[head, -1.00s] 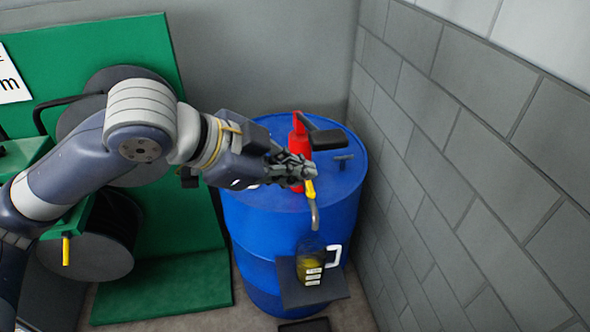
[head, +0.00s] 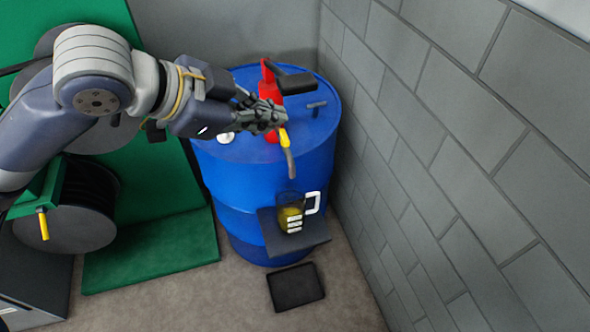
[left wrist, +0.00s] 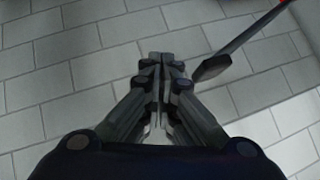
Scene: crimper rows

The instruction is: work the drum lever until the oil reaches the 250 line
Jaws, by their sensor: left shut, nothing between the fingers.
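The blue drum (head: 240,190) stands in the corner with a red pump (head: 268,90) on top. The pump's lever (head: 288,79) sticks out to the right and ends in a dark grip. A yellow and grey spout (head: 288,150) hangs over a clear jug (head: 291,212) with a white handle. The jug stands on a dark shelf at the drum's front and holds yellowish oil; its line marks are too small to read. My left gripper (head: 281,115) is shut and empty, in front of the pump. In the left wrist view the lever (left wrist: 240,45) passes right of the closed fingers (left wrist: 165,62), apart from them. My right gripper is not in view.
A grey block wall (head: 470,150) closes off the right side. A green rack with reels (head: 75,205) stands at the left. A black tray (head: 296,286) lies on the floor below the shelf.

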